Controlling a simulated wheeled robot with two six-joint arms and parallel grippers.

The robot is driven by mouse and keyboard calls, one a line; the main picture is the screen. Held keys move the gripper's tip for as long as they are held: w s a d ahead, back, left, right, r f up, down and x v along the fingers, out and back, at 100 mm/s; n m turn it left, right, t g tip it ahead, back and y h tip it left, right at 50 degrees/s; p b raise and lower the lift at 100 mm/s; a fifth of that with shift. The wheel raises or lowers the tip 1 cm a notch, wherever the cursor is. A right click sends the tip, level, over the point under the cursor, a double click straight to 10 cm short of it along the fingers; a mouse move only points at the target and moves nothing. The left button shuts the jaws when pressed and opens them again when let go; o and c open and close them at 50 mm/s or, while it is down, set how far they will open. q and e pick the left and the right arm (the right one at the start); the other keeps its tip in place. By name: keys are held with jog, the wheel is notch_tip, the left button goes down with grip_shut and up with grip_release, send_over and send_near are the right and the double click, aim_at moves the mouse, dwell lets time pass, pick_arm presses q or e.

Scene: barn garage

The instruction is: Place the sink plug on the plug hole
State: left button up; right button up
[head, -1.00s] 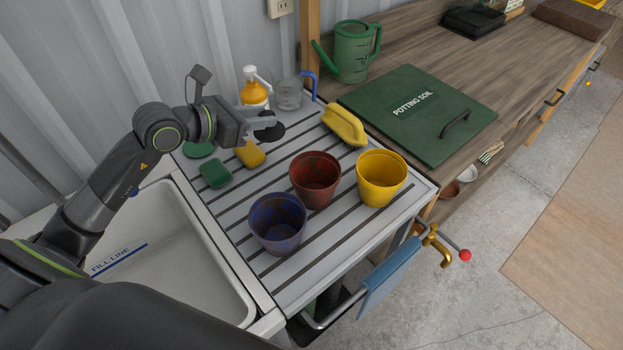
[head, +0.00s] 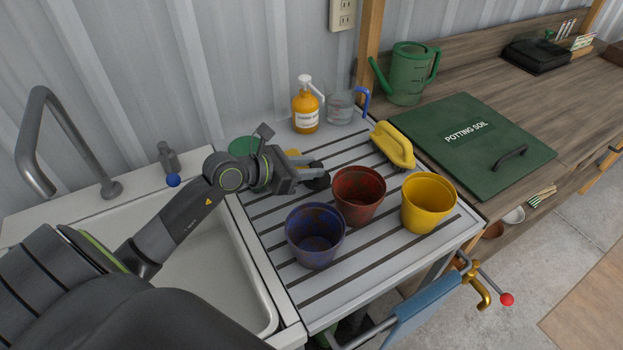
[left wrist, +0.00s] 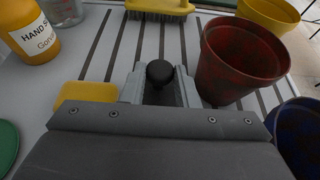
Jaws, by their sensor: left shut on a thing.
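My left gripper (head: 305,174) is shut on the black sink plug (head: 317,179) over the slatted drainboard, just left of the red pot. In the left wrist view the plug's round dark knob (left wrist: 160,73) sits between the fingers (left wrist: 160,88). The white sink basin (head: 205,280) lies left of the drainboard, partly covered by my left arm. The plug hole is not visible; my arm hides much of the basin floor. My right gripper is not in view.
Red (head: 358,197), blue (head: 315,238) and yellow (head: 428,203) pots stand on the drainboard (head: 300,285). A yellow sponge (left wrist: 88,92), brush (head: 393,145), soap bottle (head: 305,108) and jug (head: 340,107) are also there. A grey tap (head: 40,130) arches at the sink's back left.

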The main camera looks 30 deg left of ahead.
pick_arm(q)
jog(key=shift+f, duration=1.75)
jog(key=shift+f, duration=0.1)
jog(key=o, duration=1)
jog(key=shift+c, duration=0.2)
